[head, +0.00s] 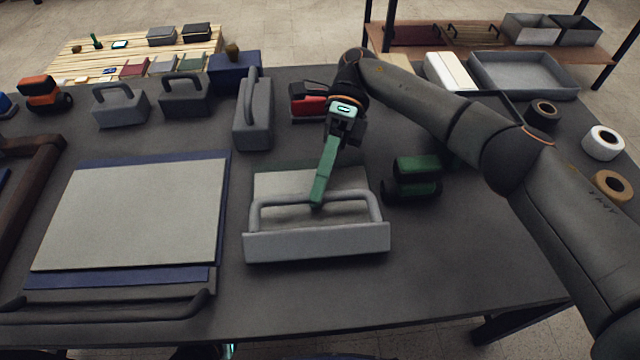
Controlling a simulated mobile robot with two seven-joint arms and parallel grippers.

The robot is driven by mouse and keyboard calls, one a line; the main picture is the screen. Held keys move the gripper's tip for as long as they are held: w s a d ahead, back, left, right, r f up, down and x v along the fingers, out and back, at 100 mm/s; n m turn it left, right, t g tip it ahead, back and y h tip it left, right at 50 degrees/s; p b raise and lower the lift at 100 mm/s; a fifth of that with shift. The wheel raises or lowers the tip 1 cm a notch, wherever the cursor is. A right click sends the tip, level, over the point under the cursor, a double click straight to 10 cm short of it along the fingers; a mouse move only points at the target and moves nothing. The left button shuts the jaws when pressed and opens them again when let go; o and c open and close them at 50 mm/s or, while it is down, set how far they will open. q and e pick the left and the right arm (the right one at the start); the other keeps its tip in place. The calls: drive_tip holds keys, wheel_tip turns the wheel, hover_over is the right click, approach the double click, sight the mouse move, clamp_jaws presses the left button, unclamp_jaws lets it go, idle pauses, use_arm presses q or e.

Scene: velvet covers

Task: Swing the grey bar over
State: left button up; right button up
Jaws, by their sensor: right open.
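The grey bar (318,243) is a long light-grey block with a raised loop handle (270,200) along its top. It lies across the near edge of a flat pale panel (275,183) in the middle of the dark table. My right gripper (316,201) has green fingers pointing down at the middle of the handle. The fingers overlap the handle's top rail in the head view. They are open, and I cannot tell whether they touch it. The arm and fingers hide part of the panel.
A green toy vehicle (417,178) stands just right of the bar. A red object (310,105) and grey handled blocks (254,120) stand behind. A large pale board (135,212) lies left. Tape rolls (603,142) are at far right. The table's front right is clear.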

wheel_tip(320, 180, up, 3)
drive_tip(key=shift+r+p, duration=0.1)
drive_tip(key=shift+p, duration=0.25)
drive_tip(key=s+a+r+p, duration=0.1)
drive_tip(key=s+r, duration=0.8)
drive_tip(key=s, duration=0.5)
drive_tip(key=shift+r+p, duration=0.35)
drive_tip(key=shift+r, duration=0.05)
drive_tip(key=shift+c, duration=0.2)
